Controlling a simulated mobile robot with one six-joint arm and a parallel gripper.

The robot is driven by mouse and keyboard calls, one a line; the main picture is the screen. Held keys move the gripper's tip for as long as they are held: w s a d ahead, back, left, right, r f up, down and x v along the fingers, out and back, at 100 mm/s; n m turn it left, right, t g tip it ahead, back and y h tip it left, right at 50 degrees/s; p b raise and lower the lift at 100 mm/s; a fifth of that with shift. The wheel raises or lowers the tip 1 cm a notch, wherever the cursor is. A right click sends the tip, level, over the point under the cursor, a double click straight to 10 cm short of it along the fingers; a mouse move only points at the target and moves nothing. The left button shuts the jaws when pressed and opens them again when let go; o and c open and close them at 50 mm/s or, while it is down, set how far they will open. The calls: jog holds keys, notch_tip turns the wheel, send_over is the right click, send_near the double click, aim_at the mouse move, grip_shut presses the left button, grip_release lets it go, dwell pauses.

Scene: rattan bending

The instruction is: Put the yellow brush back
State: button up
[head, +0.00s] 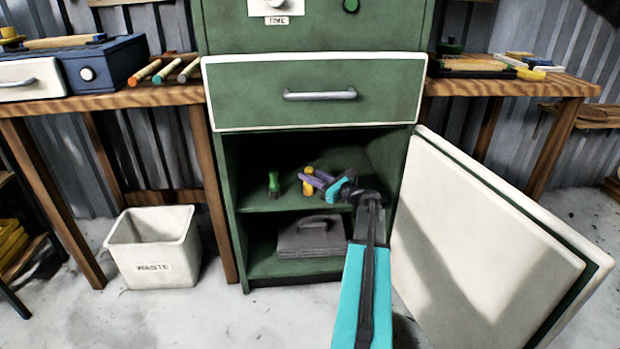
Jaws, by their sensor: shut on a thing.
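A yellow brush (308,187) stands upright inside the open green cabinet (228,190), at the upper shelf. My gripper (309,181) reaches in from the right and its purple fingers are shut on the brush. The fingers hide part of the brush. I cannot tell whether its lower end rests on the shelf (340,204) or hangs just above it. A green brush-like item (273,186) stands on the same shelf to the left, apart from the yellow one.
The white cabinet door (480,240) stands open on the right, close to my arm. A grey case (311,238) lies on the lower shelf. A closed drawer (320,92) is above the opening. A white waste bin (155,245) stands on the floor at left.

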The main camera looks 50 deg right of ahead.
jog(key=shift+f, duration=0.1)
jog(key=o, duration=1)
jog(key=shift+o, duration=0.2)
jog(key=shift+r, duration=0.2)
jog(key=shift+s, duration=0.4)
jog(key=s+d+p, duration=0.1)
jog(key=s+p, duration=0.2)
jog(key=s, duration=0.8)
jog(key=shift+p, duration=0.3)
jog(key=shift+s, duration=0.1)
